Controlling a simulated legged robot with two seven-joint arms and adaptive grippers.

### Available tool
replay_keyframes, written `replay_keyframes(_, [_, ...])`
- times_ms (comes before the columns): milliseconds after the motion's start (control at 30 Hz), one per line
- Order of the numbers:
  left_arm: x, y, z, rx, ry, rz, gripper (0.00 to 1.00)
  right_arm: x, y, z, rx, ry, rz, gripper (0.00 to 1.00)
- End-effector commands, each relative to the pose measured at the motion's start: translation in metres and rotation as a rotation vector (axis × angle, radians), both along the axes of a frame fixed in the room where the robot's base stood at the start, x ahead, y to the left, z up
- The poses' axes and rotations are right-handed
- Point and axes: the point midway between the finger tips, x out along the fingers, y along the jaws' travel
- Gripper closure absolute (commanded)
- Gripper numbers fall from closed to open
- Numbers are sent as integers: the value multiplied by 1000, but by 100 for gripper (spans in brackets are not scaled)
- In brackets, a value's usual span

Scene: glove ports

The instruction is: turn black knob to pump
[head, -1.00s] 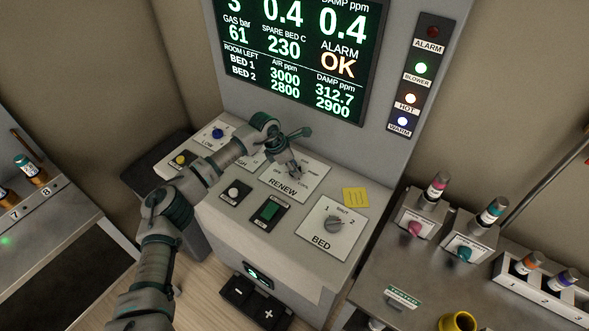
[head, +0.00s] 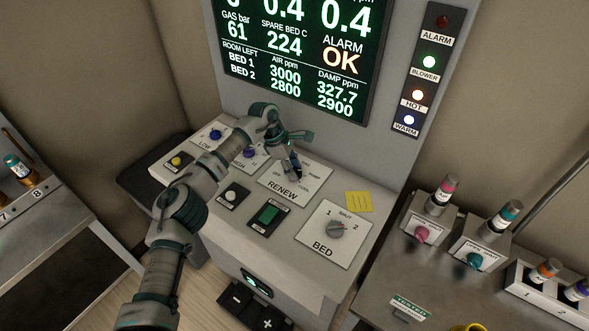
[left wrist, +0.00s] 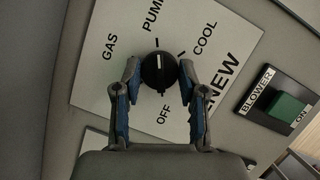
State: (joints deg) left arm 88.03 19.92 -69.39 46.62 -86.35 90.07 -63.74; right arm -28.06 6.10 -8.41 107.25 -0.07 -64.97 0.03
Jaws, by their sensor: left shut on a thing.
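The black knob (left wrist: 159,72) sits on the white RENEW plate (left wrist: 88,85), with GAS, PUMP, COOL and OFF printed around it. Its white pointer line points up in the left wrist view, toward the tick below PUMP. My left gripper (left wrist: 159,78) is shut on the knob, one finger on each side. In the head view my left gripper (head: 294,168) stands over the RENEW plate (head: 312,187) and mostly hides the knob. My right gripper is not in view.
The BED knob (head: 336,229), a yellow note (head: 358,201) and the green BLOWER switch (head: 268,214) lie nearby on the console top. A tall screen (head: 300,60) rises behind. Bottles stand on the right bench.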

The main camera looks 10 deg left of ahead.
Motion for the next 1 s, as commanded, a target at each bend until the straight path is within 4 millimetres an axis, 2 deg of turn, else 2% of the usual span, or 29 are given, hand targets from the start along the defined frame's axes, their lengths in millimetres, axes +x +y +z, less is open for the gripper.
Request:
replay_keyframes(33, [-1, 3, -7, 11, 12, 2, 94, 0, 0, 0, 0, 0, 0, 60])
replay_keyframes(300, [-1, 4, -7, 11, 11, 3, 94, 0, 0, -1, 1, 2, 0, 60])
replay_keyframes(333, [-1, 4, -7, 11, 11, 3, 54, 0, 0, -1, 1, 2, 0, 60])
replay_keyframes(400, [-1, 3, -7, 10, 10, 3, 37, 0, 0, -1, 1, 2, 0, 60])
replay_keyframes(433, [-1, 3, -6, 9, 10, 2, 34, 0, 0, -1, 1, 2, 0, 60])
replay_keyframes(767, [-1, 2, 1, 4, 1, 2, 34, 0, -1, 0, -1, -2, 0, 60])
replay_keyframes(867, [0, 6, 11, 4, -1, 3, 34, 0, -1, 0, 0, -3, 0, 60])
replay_keyframes(1000, [1, 17, 37, 2, 0, 4, 34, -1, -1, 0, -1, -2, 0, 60])
